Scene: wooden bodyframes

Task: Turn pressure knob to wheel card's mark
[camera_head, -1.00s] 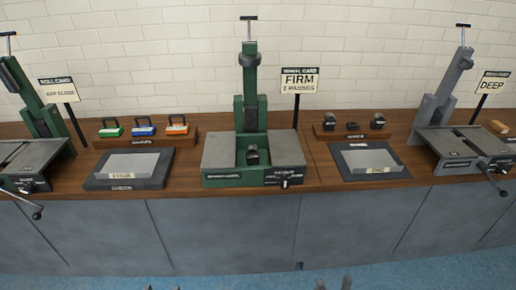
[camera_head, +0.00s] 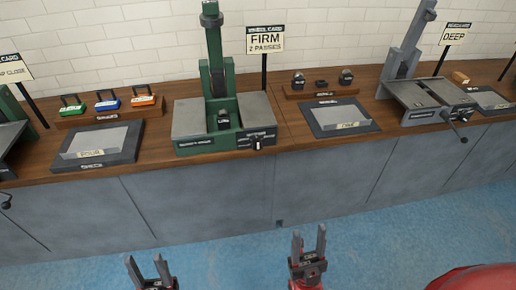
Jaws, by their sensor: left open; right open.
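The pressure knob (camera_head: 257,143) is a small dark knob with a light pointer on the front right panel of the green press (camera_head: 195,139). The panel's marks are too small to read. The wheel card (camera_head: 265,40) stands on a black post behind the press and reads "FIRM 2 PASSES". My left gripper (camera_head: 149,264) is open and empty, low in the view over the floor. My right gripper (camera_head: 308,240) is open and empty, also over the floor, below and to the right of the knob. Both are well apart from the press.
The wooden counter (camera_head: 285,128) has grey cabinet fronts below. An orange, blue and green set of inkers sits on a rack (camera_head: 75,119) at left. Grey trays (camera_head: 66,162) and (camera_head: 370,126) flank the press. A grey press (camera_head: 425,95) with a crank stands right.

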